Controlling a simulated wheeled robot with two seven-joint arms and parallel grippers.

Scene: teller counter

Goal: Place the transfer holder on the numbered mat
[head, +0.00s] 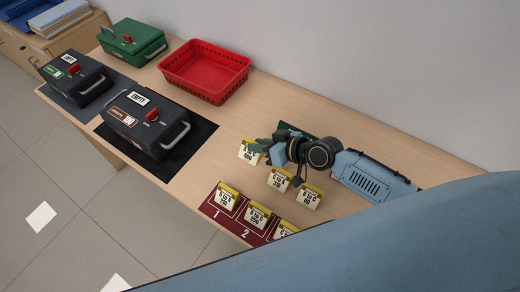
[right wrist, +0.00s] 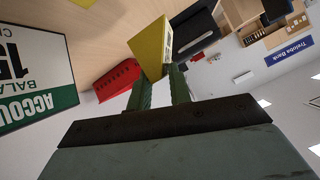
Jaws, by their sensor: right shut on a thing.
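My right gripper (head: 260,147) is above the counter, its green fingers shut on a yellow-and-white transfer holder (head: 247,155). In the right wrist view this holder (right wrist: 150,42) sits between the fingertips, yellow side showing. The head view does not show clearly whether it touches the counter. The dark red numbered mat (head: 238,227) lies at the front edge, with 1 and 2 readable. Several holders stand along it: one (head: 228,198) above 1, one (head: 257,217) above 2, and one (head: 285,231) farther right, partly hidden. My left gripper is not in view.
Two more holders (head: 280,181) (head: 310,198) stand between my right arm and the mat. A red basket (head: 205,70), a green box (head: 132,41) and two black cash boxes (head: 145,125) (head: 73,78) are to the left. A green-and-white account board (right wrist: 35,60) stands close by. Counter left of the held holder is clear.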

